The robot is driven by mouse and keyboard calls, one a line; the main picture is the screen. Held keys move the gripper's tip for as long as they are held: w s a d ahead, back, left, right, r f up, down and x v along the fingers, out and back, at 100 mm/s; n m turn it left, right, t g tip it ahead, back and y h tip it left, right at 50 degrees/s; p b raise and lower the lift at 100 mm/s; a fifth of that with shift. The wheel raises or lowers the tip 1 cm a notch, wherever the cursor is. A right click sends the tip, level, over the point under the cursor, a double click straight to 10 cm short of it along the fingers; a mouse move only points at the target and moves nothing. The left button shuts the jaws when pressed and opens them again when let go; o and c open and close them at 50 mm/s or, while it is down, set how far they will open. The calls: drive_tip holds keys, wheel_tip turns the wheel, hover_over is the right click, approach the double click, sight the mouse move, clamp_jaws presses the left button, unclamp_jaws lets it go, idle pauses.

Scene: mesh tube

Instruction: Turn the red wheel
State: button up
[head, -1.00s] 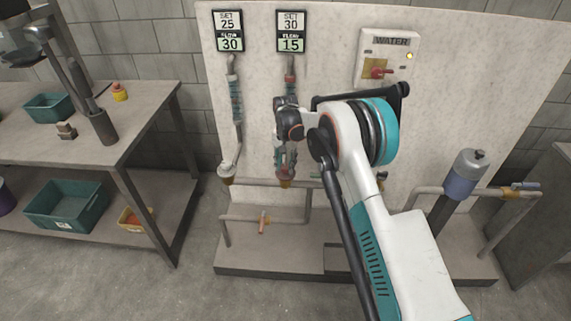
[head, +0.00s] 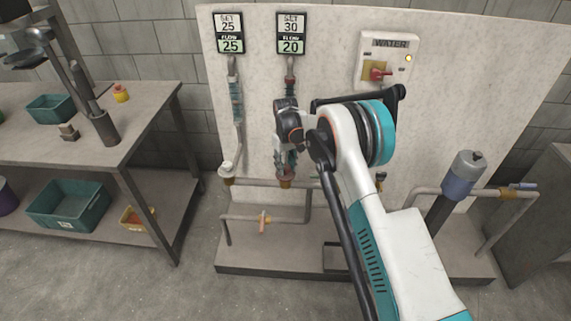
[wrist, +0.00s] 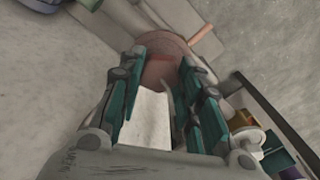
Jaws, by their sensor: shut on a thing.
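The red wheel (wrist: 158,46) shows as a dull red disc at the top middle of the wrist view, partly covered by my fingers. My gripper (wrist: 161,70) is shut on the wheel, with a teal-and-grey finger on each side. In the head view my gripper (head: 286,165) is at the lower end of the right-hand pipe, and my arm hides part of the area. The left display (head: 230,34) reads SET 25, FLOW 25. The right display (head: 291,33) reads SET 30, FLOW 20.
The WATER panel (head: 399,44) has a red lever and a lit lamp. The left pipe (head: 236,105) stands close beside my gripper. A workbench (head: 150,115) with bins is at the left. A blue-grey canister (head: 465,175) and pipes are at the right.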

sight(285, 167)
drive_tip(key=n, duration=0.4)
drive_tip(key=shift+n, duration=0.3)
drive_tip(key=shift+n+p, duration=0.4)
drive_tip(key=shift+n, duration=1.3)
drive_tip(key=o, duration=1)
drive_tip(key=shift+o, duration=0.2)
wheel_tip(285, 167, up, 12)
